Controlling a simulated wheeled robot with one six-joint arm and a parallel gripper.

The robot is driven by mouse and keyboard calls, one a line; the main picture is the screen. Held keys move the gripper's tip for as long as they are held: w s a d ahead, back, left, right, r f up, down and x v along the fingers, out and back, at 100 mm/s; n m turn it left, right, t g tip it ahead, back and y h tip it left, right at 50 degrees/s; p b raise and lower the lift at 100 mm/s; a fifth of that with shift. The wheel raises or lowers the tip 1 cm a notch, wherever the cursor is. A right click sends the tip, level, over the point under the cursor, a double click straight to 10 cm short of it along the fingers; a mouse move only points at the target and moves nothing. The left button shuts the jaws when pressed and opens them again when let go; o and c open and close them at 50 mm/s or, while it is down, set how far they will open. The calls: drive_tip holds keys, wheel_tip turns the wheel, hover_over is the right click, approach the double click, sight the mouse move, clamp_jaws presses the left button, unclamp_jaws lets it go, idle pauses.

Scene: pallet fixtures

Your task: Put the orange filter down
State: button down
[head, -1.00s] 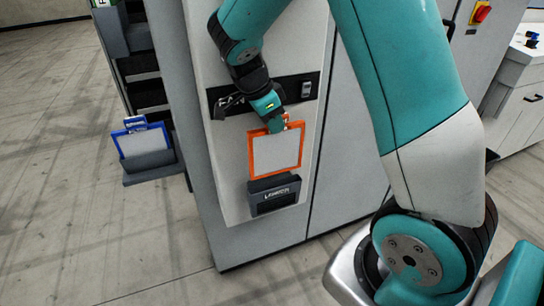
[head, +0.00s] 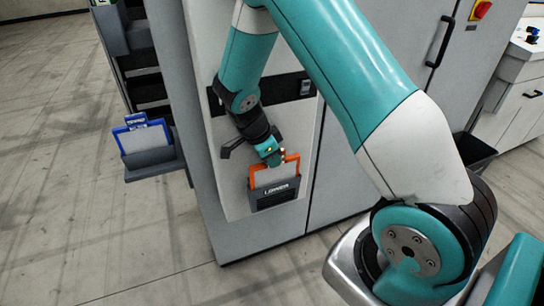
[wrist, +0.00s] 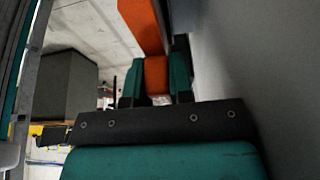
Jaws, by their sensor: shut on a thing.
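The orange filter (head: 277,177) has an orange frame and a pale panel. In the head view its lower part sits inside a dark holder labelled "LOWER" (head: 275,197) on the front of the grey cabinet, and its upper edge shows above the rim. My gripper (head: 274,160) is shut on the filter's top edge. In the wrist view the orange filter (wrist: 157,75) shows between the two teal fingers. The holder's inside is hidden, so I cannot tell whether the filter touches its bottom.
A blue-framed filter (head: 143,137) stands in another dark holder (head: 150,158) to the left. A black strip with a latch (head: 305,86) crosses the cabinet above my gripper. The cabinet face (head: 240,215) is close behind the gripper. Open floor lies to the left.

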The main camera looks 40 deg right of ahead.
drive_tip(key=shift+f+b, duration=0.55)
drive_tip(key=shift+f, duration=0.05)
drive_tip(key=c, duration=1)
unclamp_jaws()
